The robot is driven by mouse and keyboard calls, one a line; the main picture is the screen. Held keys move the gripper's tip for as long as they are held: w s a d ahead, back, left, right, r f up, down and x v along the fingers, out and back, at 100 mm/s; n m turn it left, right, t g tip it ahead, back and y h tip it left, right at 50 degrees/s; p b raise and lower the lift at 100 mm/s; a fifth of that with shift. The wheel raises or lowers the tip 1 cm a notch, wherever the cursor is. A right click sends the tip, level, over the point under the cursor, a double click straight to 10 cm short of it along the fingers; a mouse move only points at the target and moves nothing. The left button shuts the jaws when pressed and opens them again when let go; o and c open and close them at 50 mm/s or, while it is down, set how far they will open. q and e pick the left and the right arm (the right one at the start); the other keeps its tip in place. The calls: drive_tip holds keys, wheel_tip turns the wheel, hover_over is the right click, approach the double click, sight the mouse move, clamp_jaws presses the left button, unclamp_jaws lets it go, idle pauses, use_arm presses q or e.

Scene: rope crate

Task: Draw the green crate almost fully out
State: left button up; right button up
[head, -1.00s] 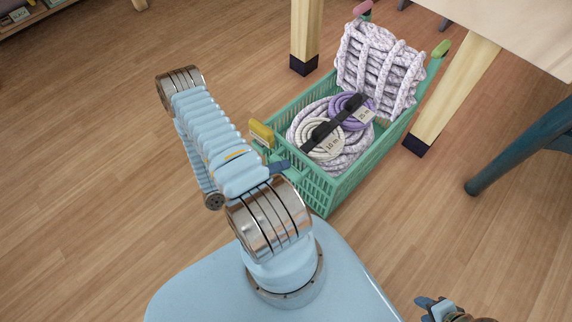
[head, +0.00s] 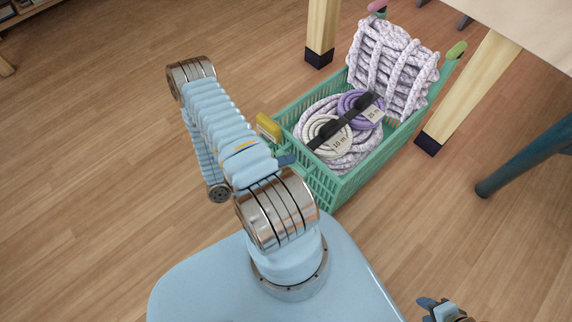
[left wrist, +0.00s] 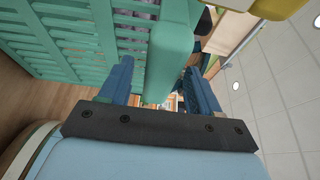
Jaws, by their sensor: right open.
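The green crate (head: 342,188) stands on the floor, partly under the table, its near end toward my base. It holds a pale coiled rope with a purple and a white coil, and a stacked bundle of pale rope (head: 391,70) at the far end. My left gripper (head: 284,160) is at the crate's near end. In the left wrist view a green bar (left wrist: 172,50), seemingly the crate's handle, lies between its two blue fingers (left wrist: 158,78). Whether they press on it is unclear. My right gripper (head: 428,303) is open at the bottom edge, away from the crate.
Wooden table legs (head: 322,32) and (head: 470,90) stand on either side of the crate's far part. The table top (head: 530,25) overhangs at upper right. A teal leg (head: 525,157) stands at the right. The floor (head: 90,150) at left is clear.

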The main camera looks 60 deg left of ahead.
use_arm(q)
drive_tip(key=s+a, duration=0.2)
drive_tip(key=s, duration=1.1)
drive_tip(key=shift+s+b, duration=0.3)
